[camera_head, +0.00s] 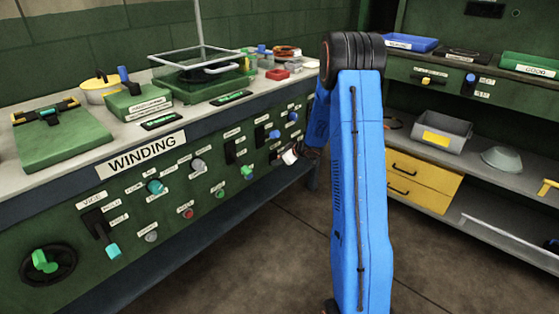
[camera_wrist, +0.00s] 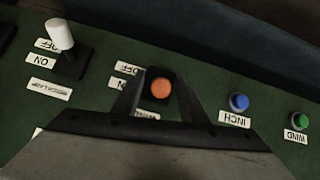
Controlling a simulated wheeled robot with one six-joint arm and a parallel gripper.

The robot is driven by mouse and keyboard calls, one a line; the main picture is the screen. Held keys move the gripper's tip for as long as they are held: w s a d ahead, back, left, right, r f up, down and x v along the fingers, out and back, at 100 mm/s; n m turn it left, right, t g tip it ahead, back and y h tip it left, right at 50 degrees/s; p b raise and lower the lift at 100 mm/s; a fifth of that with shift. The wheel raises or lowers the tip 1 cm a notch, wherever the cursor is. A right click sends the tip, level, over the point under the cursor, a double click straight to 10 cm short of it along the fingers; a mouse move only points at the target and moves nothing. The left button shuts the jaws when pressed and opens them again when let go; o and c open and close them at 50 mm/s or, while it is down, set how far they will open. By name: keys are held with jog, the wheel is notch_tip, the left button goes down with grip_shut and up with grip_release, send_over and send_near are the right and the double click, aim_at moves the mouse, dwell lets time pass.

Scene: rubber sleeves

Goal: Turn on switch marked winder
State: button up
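In the wrist view, a switch with an orange knob (camera_wrist: 160,88) sits on the green panel. The labels beside it read upside down as OFF and, partly hidden, ON. Its name plate (camera_wrist: 146,116) is mostly covered by my gripper, so I cannot read "winder" on it. My gripper (camera_wrist: 162,80) is open, with one finger on each side of the orange knob and gaps showing. I cannot tell whether a finger touches it. In the head view, my gripper (camera_head: 308,150) is small and dark at the panel's right end, and the orange knob cannot be made out.
A white-tipped lamp switch (camera_wrist: 62,38) stands left in the wrist view. A blue INCH button (camera_wrist: 239,102) and a green WIND button (camera_wrist: 299,121) are right. The head view shows the WINDING bench panel (camera_head: 141,154) with several other controls, and shelves (camera_head: 473,213) at right.

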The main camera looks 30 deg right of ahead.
jog(key=v, duration=1.7)
jog(key=shift+s+a, duration=0.1)
jog(key=shift+a, duration=0.05)
notch_tip(320, 180, up, 12)
jog(key=s+a+m+t+h, duration=0.1)
jog(key=s+a+m+h, duration=0.15)
jog(key=h, duration=0.25)
jog(key=s+a+r+m+h, duration=0.25)
jog(key=s+r, duration=0.25)
jog(key=s, duration=0.3)
jog(key=s+a+f+g+y, duration=0.1)
jog(key=s+a+g, duration=0.1)
jog(key=s+a, duration=0.4)
jog(key=s+a+f+g+y, duration=0.1)
jog(key=s+a, duration=0.6)
jog(key=s, duration=0.7)
jog(key=s+a+f+g+y, duration=0.1)
jog(key=s+a+g+y, duration=0.1)
jog(key=s+a, duration=0.5)
jog(key=s, duration=0.3)
jog(key=shift+s+f+g+y, duration=0.3)
jog(key=shift+s+f+y, duration=0.05)
jog(key=shift+f, duration=0.05)
